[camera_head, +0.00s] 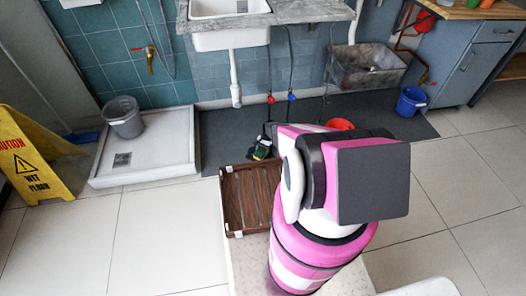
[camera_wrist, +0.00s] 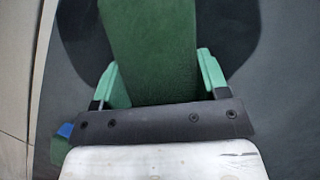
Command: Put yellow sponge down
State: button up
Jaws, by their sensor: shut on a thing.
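My gripper (camera_wrist: 161,78) shows in the wrist view with its two light green fingers on either side of a rough green block. This block is the green face of the sponge (camera_wrist: 150,45), and no yellow side shows in the wrist view. The gripper is shut on it, and the sponge's far end runs out of the top of the picture. In the head view my arm hides most of the gripper. A small green and dark patch by the brown tray's back edge is too small to make out.
A brown wooden tray (camera_head: 229,205) stands on a pale surface left of my arm. A dark mat (camera_head: 225,125) lies behind it, below the sinks. A red bowl-like thing (camera_head: 340,123), a blue bucket (camera_head: 410,102), a shower tray (camera_head: 170,165) and a yellow wet-floor sign (camera_head: 35,160) stand around.

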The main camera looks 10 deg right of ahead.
jog(key=shift+f, duration=0.65)
jog(key=o, duration=0.8)
jog(key=shift+f, duration=0.15)
jog(key=shift+c, duration=0.2)
jog(key=shift+r, duration=0.55)
jog(key=shift+o, duration=0.5)
jog(key=v, duration=1.2)
jog(key=shift+r, duration=0.4)
jog(key=s+a+r+n+t+h, duration=0.1)
jog(key=s+r+n, duration=0.2)
jog(key=s+r, duration=0.5)
jog(key=s+a+r+n+t+h, duration=0.1)
jog(key=s+r, duration=0.8)
jog(key=r, duration=1.1)
jog(key=s+a+r+n+t+h, duration=0.1)
jog(key=s+a+r+n, duration=0.2)
jog(key=s+r, duration=0.6)
notch_tip(320, 180, up, 6)
jog(key=shift+r+n, duration=0.1)
jog(key=shift+n, duration=0.9)
jog(key=shift+s, duration=0.15)
